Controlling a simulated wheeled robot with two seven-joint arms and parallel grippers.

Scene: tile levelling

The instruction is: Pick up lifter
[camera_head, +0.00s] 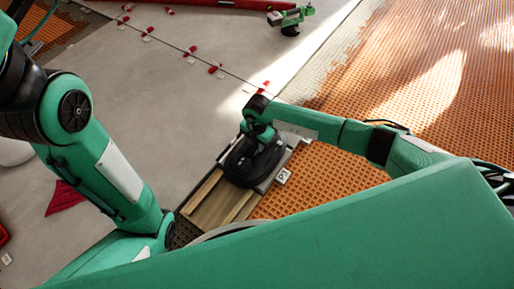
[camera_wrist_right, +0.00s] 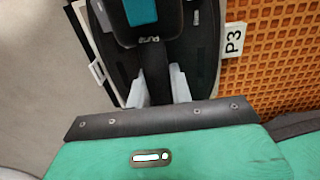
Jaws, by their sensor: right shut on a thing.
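The lifter (camera_head: 240,167) is a black, rounded device resting at the end of a wooden stand near the middle of the head view. In the right wrist view the lifter (camera_wrist_right: 205,55) fills the top centre, with a teal panel on it. My right gripper (camera_head: 262,141) comes down over it from above. In the right wrist view its two pale fingers (camera_wrist_right: 160,88) sit on either side of the lifter's black handle bar and are shut on it. The underside of the lifter is hidden. My left arm shows at the left, but its gripper is out of sight.
A white P3 tag (camera_head: 284,176) stands beside the lifter, and wooden rails (camera_head: 203,190) lie below it. Orange ribbed matting (camera_head: 335,170) covers the right. Red and white clips (camera_head: 190,50) line a seam on grey floor. A green tool (camera_head: 290,17) stands far back.

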